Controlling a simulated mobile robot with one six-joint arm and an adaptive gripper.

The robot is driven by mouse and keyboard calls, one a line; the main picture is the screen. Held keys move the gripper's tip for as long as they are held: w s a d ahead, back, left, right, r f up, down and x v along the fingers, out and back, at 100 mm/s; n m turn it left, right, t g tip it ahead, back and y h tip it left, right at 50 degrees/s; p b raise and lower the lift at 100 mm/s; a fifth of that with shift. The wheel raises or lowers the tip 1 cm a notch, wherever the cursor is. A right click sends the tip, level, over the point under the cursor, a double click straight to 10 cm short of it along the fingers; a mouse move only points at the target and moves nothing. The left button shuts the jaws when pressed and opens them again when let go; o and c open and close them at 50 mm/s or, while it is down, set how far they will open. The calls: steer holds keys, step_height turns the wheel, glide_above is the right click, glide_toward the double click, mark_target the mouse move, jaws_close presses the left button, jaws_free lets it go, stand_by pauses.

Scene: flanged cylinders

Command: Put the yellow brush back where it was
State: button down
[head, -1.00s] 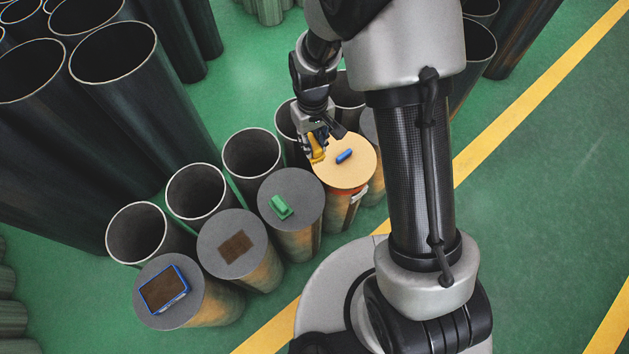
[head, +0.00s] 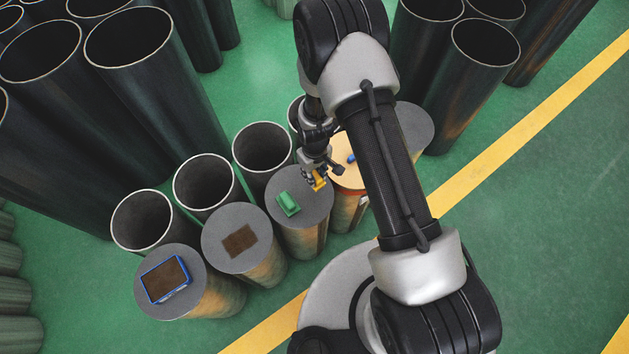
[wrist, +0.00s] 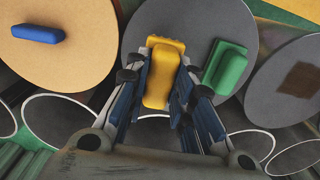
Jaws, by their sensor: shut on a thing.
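The yellow brush (wrist: 161,75) is held between the fingers of my gripper (wrist: 160,97) in the wrist view. In the head view, my gripper (head: 314,181) and the yellow brush (head: 320,181) are over the right part of a grey cylinder top (head: 318,208). A green brush (head: 288,204) lies on the left part of that same top. In the wrist view, the green brush (wrist: 226,67) is right of the yellow one, with a gap between them. I cannot tell whether the yellow brush touches the top.
A tan top (wrist: 75,65) with a blue brush (wrist: 37,33) stands beside the grey one. To its other side are a top with a brown patch (head: 240,241) and one with a blue-rimmed tray (head: 189,285). Open tubes (head: 262,146) stand behind.

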steer(key=shift+f+b, duration=0.6)
steer(key=shift+f, duration=1.6)
steer(key=shift+f, duration=0.25)
steer(key=c, duration=1.4)
jaws_free()
steer(key=shift+r, duration=0.15)
